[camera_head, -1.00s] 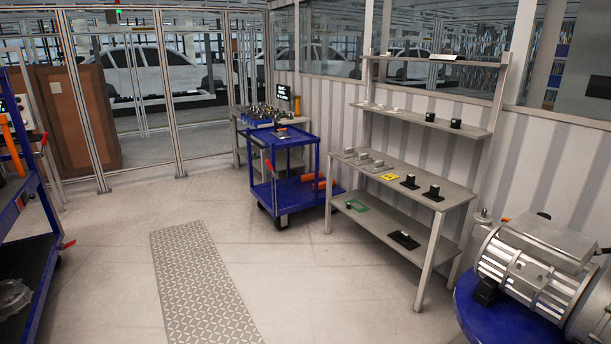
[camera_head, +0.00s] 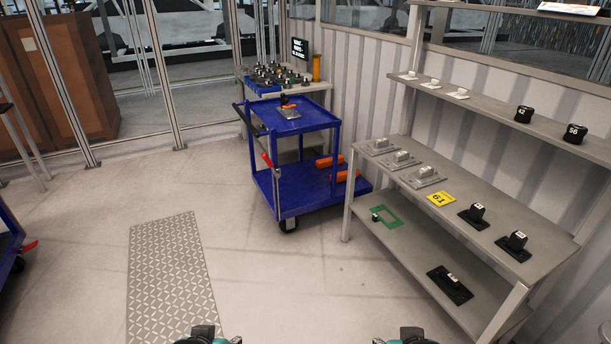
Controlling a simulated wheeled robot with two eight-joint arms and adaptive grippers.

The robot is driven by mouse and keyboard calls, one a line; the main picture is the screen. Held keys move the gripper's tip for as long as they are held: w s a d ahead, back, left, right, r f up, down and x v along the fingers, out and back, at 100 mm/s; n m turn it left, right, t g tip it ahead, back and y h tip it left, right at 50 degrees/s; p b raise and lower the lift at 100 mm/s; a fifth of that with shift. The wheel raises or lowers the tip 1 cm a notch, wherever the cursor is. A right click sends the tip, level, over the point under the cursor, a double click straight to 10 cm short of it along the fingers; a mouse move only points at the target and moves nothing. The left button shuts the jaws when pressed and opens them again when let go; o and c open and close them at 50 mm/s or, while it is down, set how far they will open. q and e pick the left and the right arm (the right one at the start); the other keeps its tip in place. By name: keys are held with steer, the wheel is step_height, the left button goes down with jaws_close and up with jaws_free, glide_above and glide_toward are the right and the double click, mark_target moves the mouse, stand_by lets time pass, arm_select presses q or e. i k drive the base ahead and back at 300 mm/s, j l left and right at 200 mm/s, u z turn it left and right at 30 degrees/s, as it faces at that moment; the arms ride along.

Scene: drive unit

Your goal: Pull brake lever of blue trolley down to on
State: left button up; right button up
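The blue trolley (camera_head: 312,198) stands in the middle distance, left of the grey shelf bench. A small red lever (camera_head: 267,158) shows on its left side, below the black push handle (camera_head: 239,115). I cannot tell for sure how the lever is set. The top tray holds a small grey and orange item, and orange items lie on the lower deck. Only the tops of my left gripper (camera_head: 207,334) and my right gripper (camera_head: 410,335) show at the bottom edge, far short of the trolley. Their fingers are not clear.
A grey shelf bench (camera_head: 457,209) with several small parts stands at the right wall. A table (camera_head: 312,86) with many parts stands behind the trolley. Another blue trolley (camera_head: 8,238) with a red lever is at the left edge. The floor (camera_head: 270,280) before the trolley is clear.

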mark_target(277, 174)
steer(key=i+u, duration=0.2)
steer(key=i, duration=0.15)
steer(key=i+l+u, duration=0.15)
steer(key=i, duration=0.15)
steer(key=i+j, duration=0.4)
steer(key=i, duration=0.25)
steer(key=i+j+z, duration=0.1)
steer(key=i+j, duration=0.35)
steer(key=i, duration=0.2)
steer(key=i+j, duration=0.45)
steer(key=i, duration=0.2)
steer(key=l+z, duration=0.05)
